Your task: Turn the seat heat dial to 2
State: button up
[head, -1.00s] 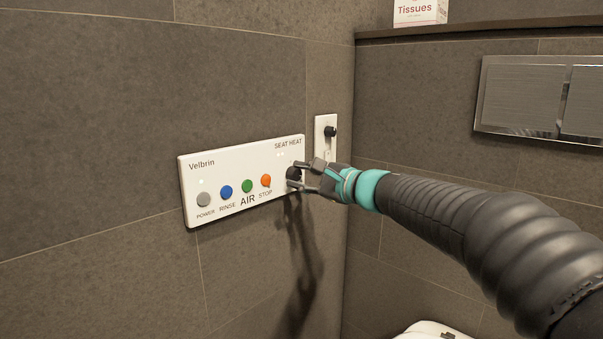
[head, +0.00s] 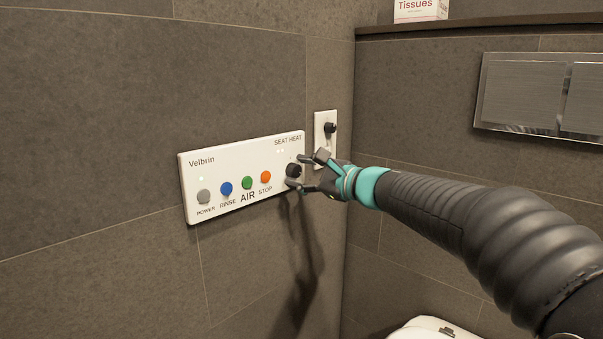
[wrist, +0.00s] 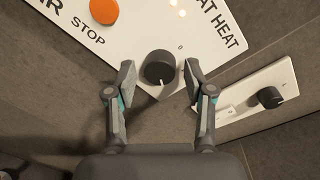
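The seat heat dial (head: 293,171) is a black round knob at the right end of the white Velbrin panel (head: 222,178), under the words SEAT HEAT. In the wrist view the dial (wrist: 160,69) shows a white pointer line toward the bottom of the picture, and a small 0 is printed above it. Two small lights glow near the label. My gripper (head: 297,172) is at the dial. In the wrist view my gripper (wrist: 159,82) is open, one finger on each side of the dial, with gaps visible between fingers and knob. Other dial numbers cannot be read.
The panel also carries grey, blue, green and orange (head: 266,177) buttons. A second white plate (head: 319,140) with a black knob (head: 330,128) is close on the right, near the wall corner. A metal flush plate (head: 540,96) is farther right.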

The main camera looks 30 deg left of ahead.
jog(key=shift+d, duration=0.1)
jog(key=v, duration=1.1)
jog(key=shift+d, duration=0.4)
